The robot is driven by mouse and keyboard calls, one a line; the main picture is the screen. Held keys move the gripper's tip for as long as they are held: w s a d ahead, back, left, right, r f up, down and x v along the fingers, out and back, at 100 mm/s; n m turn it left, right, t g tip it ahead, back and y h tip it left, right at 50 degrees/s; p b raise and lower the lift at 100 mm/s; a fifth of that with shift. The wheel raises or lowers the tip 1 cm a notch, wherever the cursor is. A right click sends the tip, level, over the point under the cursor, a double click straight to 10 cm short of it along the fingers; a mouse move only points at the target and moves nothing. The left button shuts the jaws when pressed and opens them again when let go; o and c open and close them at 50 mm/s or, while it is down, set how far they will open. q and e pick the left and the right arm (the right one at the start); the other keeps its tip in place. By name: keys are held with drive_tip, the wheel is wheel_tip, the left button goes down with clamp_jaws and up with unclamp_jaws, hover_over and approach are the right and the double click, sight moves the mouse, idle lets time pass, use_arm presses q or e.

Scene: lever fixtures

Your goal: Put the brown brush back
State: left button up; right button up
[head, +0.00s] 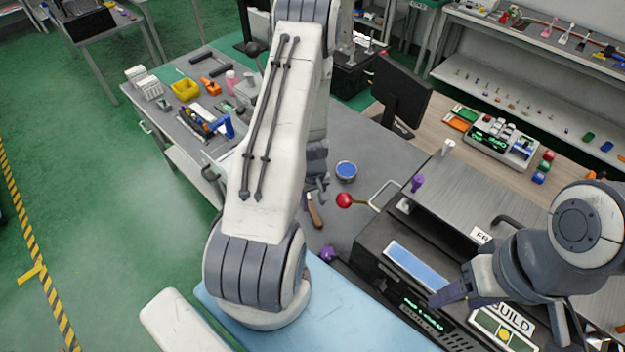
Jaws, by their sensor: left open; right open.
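The brown brush (316,215) lies on the grey worktop just beyond my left arm; its brown handle shows, and its other end is partly hidden by the gripper. My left gripper (320,188) is open, right at the upper end of the brush; I cannot tell whether it touches. My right gripper (449,294) is open and empty over the front of the dark machine at lower right.
A purple knob (327,253) is nearby. A monitor (400,92) stands behind; tools crowd the left bench (180,112).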

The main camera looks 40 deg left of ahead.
sight(313, 211)
use_arm(q)
wheel_tip(313, 211, up, 8)
drive_tip(key=p, duration=0.2)
drive_tip(key=shift+r, duration=0.15)
use_arm(e)
drive_tip(key=shift+r, duration=1.9)
use_arm(q)
drive_tip(key=w+d+r+m, duration=0.1)
drive_tip(key=d+r, duration=0.2)
drive_tip(key=w+d+r+m, duration=0.1)
drive_tip(key=d+r+m, duration=0.1)
drive_tip(key=d+r, duration=0.1)
drive_tip(key=w+d+r+m, duration=0.1)
drive_tip(key=d+r+m, duration=0.1)
drive_tip(key=d+r, duration=0.1)
drive_tip(key=shift+d+r, duration=0.1)
drive_tip(key=shift+d, duration=0.55)
drive_tip(key=s+d+r+m, duration=0.3)
drive_tip(key=d+r+m, duration=0.2)
drive_tip(key=d+r, duration=0.3)
drive_tip(key=s+d+r+m, duration=0.4)
drive_tip(key=s+d+m, duration=0.1)
drive_tip(key=s, duration=0.2)
drive_tip(key=s+d+r+m, duration=0.4)
drive_tip(key=s+d+m, duration=0.1)
drive_tip(key=s, duration=0.3)
drive_tip(key=shift+r+h, duration=0.25)
drive_tip(key=shift+h, duration=0.15)
drive_tip(key=shift+s, duration=0.1)
